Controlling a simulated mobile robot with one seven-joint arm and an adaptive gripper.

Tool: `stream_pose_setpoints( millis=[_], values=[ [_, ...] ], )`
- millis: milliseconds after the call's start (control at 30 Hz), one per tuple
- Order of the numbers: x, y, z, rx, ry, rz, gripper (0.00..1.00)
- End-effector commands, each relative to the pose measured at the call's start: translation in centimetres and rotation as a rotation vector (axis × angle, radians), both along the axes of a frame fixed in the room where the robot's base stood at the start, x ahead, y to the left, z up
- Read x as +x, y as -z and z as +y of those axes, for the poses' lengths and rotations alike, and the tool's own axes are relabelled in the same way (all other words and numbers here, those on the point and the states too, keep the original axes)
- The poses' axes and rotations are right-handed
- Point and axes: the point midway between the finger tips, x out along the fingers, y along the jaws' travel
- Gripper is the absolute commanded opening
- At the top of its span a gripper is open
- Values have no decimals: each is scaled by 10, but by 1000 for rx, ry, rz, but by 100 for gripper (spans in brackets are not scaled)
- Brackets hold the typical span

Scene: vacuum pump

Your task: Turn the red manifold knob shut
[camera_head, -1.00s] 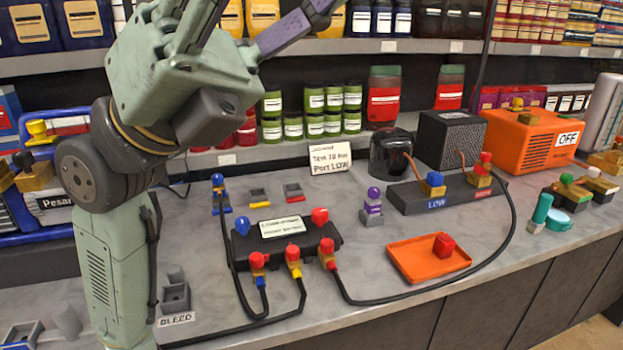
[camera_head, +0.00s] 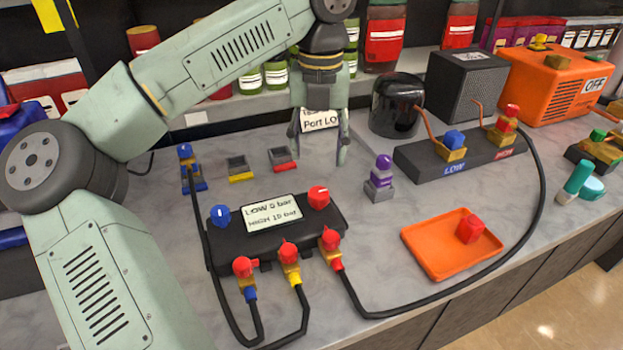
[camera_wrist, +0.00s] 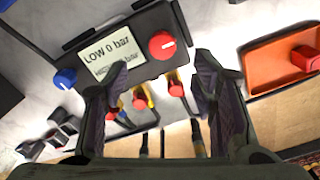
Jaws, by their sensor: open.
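The red manifold knob (camera_head: 319,197) sits on the right end of the black manifold block (camera_head: 225,250), with a white line across its top. In the wrist view, the red knob (camera_wrist: 162,45) lies just beyond the gap between my fingertips. My gripper (camera_head: 320,148) points down, open and empty, above the counter behind the manifold in the head view. Its fingers are apart from the knob. A blue knob (camera_head: 220,215) sits on the manifold's left end, and a white display label (camera_head: 271,213) lies between the knobs.
Red-topped hose fittings (camera_head: 330,240) line the manifold's front, with black hoses running from them. An orange tray (camera_head: 437,262) holding a red piece is to the right. A purple-topped fitting (camera_head: 381,178) stands behind it. The pump base (camera_head: 420,170) is at back right. A sign (camera_head: 320,120) stands behind my gripper.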

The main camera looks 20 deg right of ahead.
Motion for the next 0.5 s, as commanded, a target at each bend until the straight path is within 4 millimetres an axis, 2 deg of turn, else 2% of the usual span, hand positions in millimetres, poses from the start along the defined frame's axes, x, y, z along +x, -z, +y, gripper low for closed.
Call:
stream_pose_setpoints(
  millis=[300, 500],
  values=[
    [-2, 56, 0, -6, 6, 7, 52],
    [-1, 86, -1, -7, 5, 5, 52]
  ],
)
